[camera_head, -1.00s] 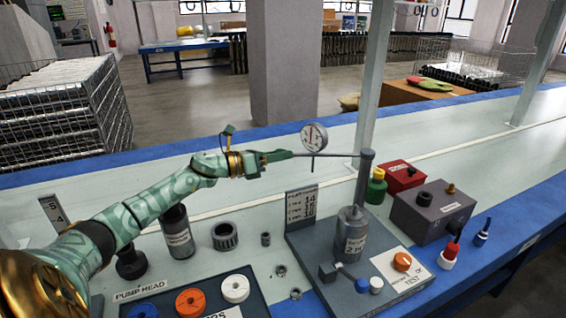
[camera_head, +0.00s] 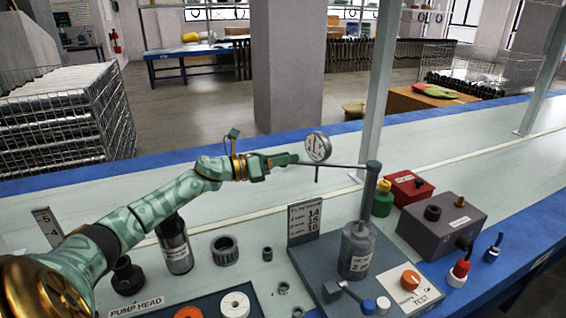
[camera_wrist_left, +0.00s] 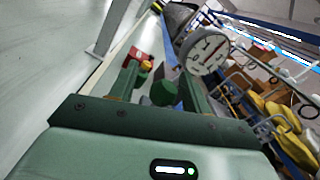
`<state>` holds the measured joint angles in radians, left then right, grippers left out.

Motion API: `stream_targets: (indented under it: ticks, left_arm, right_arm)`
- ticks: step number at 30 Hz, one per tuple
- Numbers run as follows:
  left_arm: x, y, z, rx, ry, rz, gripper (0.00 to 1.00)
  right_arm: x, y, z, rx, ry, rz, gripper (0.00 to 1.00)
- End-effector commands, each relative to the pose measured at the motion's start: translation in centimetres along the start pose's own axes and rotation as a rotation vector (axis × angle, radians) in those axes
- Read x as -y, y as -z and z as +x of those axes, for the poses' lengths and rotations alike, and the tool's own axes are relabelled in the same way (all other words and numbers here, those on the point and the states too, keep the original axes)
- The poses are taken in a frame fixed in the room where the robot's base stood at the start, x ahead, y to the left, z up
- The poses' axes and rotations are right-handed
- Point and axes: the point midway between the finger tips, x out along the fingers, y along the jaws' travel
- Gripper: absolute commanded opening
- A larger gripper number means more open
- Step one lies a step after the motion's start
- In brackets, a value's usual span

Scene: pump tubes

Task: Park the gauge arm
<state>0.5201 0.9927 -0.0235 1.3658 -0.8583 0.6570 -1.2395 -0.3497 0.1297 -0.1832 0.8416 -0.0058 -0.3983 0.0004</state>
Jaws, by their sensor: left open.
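The gauge arm (camera_head: 342,165) is a thin grey bar reaching left from the top of an upright post (camera_head: 371,190). A round white dial gauge (camera_head: 318,147) sits on it near its left end, and also shows in the left wrist view (camera_wrist_left: 205,50). My left gripper (camera_head: 290,159) is at the bar's left end, beside the dial, with its fingers toward the post. In the left wrist view its fingers (camera_wrist_left: 160,88) are apart, with a dark green round piece (camera_wrist_left: 163,93) between them; whether they touch it I cannot tell. My right gripper is out of view.
Below the bar stand a grey cylinder (camera_head: 357,252) on a base plate and a number sign (camera_head: 305,217). A green bottle (camera_head: 382,200), red box (camera_head: 406,188) and grey box (camera_head: 440,222) stand right of the post. A tall column (camera_head: 379,90) rises behind.

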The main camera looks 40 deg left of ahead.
Motion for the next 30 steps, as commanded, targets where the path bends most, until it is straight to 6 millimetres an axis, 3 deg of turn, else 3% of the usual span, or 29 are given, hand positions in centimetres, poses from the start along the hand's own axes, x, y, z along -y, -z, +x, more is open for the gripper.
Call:
stream_targets:
  ticks: [8,13,24,30]
  left_arm:
    - [0.0,0.8,-0.1,-0.014,0.002,-0.004,0.46]
    - [0.1,0.8,-1.7,-0.017,0.001,-0.006,0.46]
    - [0.3,-0.1,-11.2,-0.007,0.002,-0.003,0.46]
    - [0.2,0.0,-14.9,-0.005,0.003,-0.002,0.46]
  right_arm:
    - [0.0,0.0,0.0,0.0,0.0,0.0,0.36]
    - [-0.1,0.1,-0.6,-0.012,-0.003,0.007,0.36]
    - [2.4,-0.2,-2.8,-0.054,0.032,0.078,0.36]
    - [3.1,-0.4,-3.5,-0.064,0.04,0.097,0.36]
